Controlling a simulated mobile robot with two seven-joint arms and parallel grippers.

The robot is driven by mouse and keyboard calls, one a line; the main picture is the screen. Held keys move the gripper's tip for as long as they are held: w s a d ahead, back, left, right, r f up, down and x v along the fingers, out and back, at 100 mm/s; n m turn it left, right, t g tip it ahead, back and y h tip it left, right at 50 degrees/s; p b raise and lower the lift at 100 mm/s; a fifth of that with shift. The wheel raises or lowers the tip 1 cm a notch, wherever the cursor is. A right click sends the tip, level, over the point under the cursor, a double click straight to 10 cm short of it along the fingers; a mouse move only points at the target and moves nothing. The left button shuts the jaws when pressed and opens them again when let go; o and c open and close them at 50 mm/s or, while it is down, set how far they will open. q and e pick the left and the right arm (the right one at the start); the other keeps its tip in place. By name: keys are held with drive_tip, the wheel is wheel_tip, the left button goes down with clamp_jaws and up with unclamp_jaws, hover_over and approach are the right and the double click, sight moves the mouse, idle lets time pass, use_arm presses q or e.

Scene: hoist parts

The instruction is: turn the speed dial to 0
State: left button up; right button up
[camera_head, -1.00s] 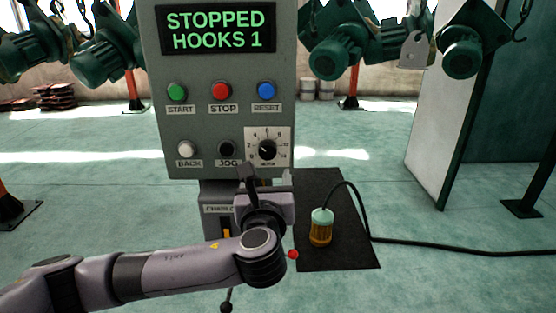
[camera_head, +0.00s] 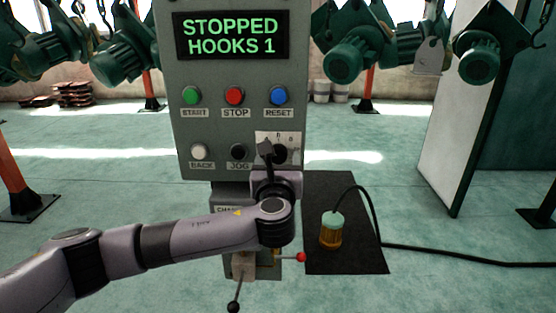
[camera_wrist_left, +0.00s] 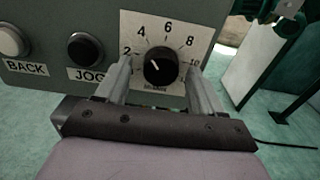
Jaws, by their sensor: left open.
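The speed dial is a black round knob (camera_wrist_left: 160,66) on a white plate (camera_wrist_left: 150,22) with numbers around it, in the left wrist view. A white pointer mark on the knob slants to the upper left, roughly toward the 2 to 4 side. The 0 is not visible there. My left gripper (camera_wrist_left: 160,80) is open, with one finger on each side of the knob in that view; I cannot tell whether they touch it. In the head view my left gripper (camera_head: 267,152) covers the dial's left part, and the knob (camera_head: 281,153) shows partly behind it.
The grey panel (camera_head: 245,77) has a screen (camera_head: 231,36) reading STOPPED HOOKS 1. JOG (camera_wrist_left: 84,49) and BACK (camera_wrist_left: 13,41) buttons sit left of the dial; START, STOP and RESET (camera_head: 279,95) are above.

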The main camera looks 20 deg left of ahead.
use_arm(q)
drive_tip(key=c, duration=1.1)
drive_tip(key=shift+o, duration=0.2)
drive_tip(key=shift+n, duration=0.3)
drive_tip(key=n, duration=0.2)
drive_tip(key=shift+f+n, duration=0.15)
drive_tip(key=shift+n, duration=0.15)
drive_tip(key=n+b, duration=0.1)
drive_tip(key=n, duration=0.3)
drive_tip(key=shift+d+n, duration=0.1)
drive_tip(key=shift+n, duration=0.2)
drive_tip(key=n+b, duration=0.1)
drive_tip(key=n, duration=0.4)
drive_tip(key=shift+w, duration=0.1)
drive_tip(key=shift+n+b, duration=0.6)
drive_tip(key=shift+n, duration=0.9)
